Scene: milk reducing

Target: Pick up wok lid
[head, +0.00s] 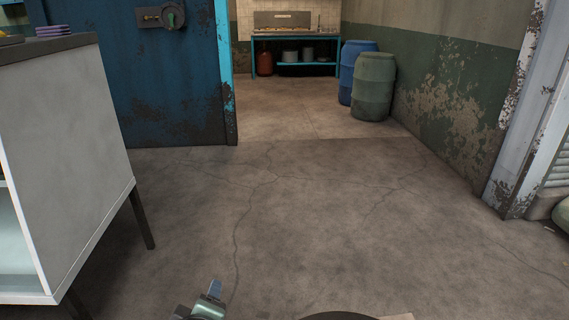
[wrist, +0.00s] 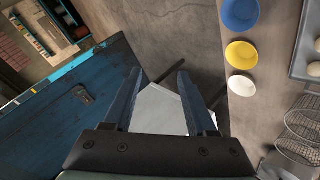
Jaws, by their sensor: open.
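I cannot make out a wok lid in either view. My gripper (wrist: 158,72) is open in the wrist view, with its two dark fingers apart and nothing held between them. Behind the fingers, the pale side panel of a cabinet (wrist: 160,110) and the floor show.
In the wrist view, a blue bowl (wrist: 240,14), yellow bowl (wrist: 241,54) and white bowl (wrist: 241,86) line a counter beside wire baskets (wrist: 302,120). The head view shows the cabinet (head: 75,160) left, a blue door (head: 160,80), barrels (head: 373,87) and clear floor ahead.

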